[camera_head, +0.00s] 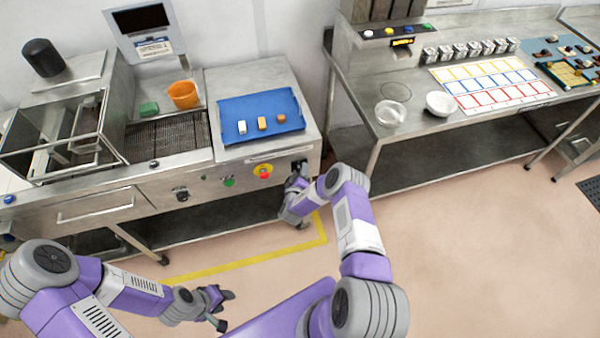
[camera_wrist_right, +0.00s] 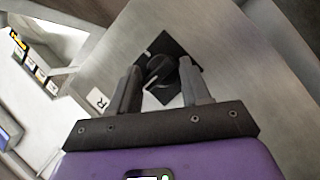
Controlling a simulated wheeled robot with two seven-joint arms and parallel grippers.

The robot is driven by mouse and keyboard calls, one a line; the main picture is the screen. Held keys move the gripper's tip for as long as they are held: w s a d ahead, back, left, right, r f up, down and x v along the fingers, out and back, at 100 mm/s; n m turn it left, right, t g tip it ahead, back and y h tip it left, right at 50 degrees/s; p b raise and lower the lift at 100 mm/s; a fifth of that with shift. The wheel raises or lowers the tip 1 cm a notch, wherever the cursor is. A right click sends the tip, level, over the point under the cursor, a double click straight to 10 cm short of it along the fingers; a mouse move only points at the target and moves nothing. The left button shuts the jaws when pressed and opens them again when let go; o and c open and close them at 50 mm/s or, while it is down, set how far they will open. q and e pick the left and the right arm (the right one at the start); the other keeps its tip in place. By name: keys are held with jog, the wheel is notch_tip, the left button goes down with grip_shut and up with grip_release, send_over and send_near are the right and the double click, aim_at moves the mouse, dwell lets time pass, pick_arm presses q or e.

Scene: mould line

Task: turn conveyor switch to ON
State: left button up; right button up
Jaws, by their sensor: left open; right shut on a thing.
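The switch (camera_wrist_right: 160,72) is a black rotary knob on a dark square plate, set in a steel panel; it fills the middle of the right wrist view. My right gripper (camera_wrist_right: 161,82) is shut on this knob, with one finger on each side of it. In the head view my right gripper (camera_head: 299,176) is at the right end of the machine's front panel and hides most of the switch. I cannot read the knob's setting. My left gripper (camera_head: 222,308) is open and empty, low over the floor in front of the machine.
The front panel also has a red-and-yellow stop button (camera_head: 264,171), a green button (camera_head: 229,183) and another black knob (camera_head: 182,195). A blue tray (camera_head: 240,108) with small blocks and an orange cup (camera_head: 184,94) stand on top. The floor in front is clear.

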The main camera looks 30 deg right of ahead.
jog(key=m+y+b, duration=0.3)
jog(key=b, duration=0.1)
jog(key=m+y+b, duration=0.3)
jog(key=m+b, duration=0.1)
jog(key=m+y+b, duration=0.3)
jog(key=m+b, duration=0.1)
jog(key=shift+s+d+t+y, duration=0.15)
jog(key=shift+d+t+y, duration=0.15)
jog(key=shift+t, duration=0.1)
dwell(0.5)
jog(key=shift+r, duration=0.15)
jog(key=o, duration=0.9)
jog(key=shift+d, duration=0.2)
